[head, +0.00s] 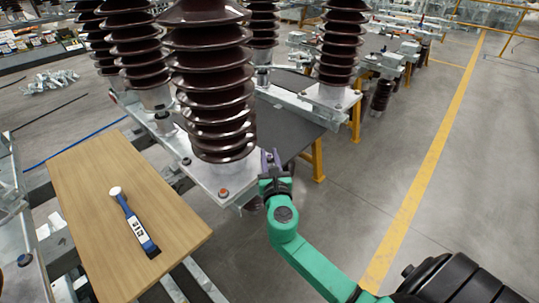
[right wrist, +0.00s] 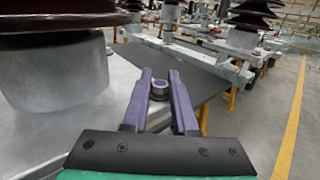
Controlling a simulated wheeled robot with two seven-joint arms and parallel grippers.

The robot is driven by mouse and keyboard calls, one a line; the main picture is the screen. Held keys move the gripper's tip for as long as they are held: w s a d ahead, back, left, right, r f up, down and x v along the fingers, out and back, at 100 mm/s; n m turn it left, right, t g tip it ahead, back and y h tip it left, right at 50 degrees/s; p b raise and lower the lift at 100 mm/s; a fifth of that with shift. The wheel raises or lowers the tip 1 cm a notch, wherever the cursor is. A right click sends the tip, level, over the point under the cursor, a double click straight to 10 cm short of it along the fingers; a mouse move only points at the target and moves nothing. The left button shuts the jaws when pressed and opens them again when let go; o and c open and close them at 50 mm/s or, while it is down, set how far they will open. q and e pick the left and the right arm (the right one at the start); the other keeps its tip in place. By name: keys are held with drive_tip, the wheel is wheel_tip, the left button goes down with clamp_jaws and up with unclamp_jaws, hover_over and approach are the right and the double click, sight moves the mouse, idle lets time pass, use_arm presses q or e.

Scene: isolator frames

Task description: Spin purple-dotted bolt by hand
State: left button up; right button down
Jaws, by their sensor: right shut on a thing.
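The purple-dotted bolt (right wrist: 160,87) stands upright at the edge of a grey metal base plate (head: 205,180). The fingers are closed around the bolt head, one on each side. In the head view my right gripper (head: 271,160) is at the right corner of the plate, beside the large dark brown ribbed insulator (head: 210,95); the bolt is hard to make out there. My left gripper is not in view.
A bolt with a reddish top (head: 223,192) sits at the plate's front corner. More insulators (head: 341,45) stand behind. The floor (head: 460,180) at right is open.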

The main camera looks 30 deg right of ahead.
idle(0.4)
drive_tip(key=c, duration=0.7)
unclamp_jaws()
drive_tip(key=shift+s, duration=0.1)
drive_tip(key=b+v, duration=0.2)
drive_tip(key=v, duration=1.2)
drive_tip(key=shift+s+a, duration=0.15)
drive_tip(key=shift+a, duration=0.05)
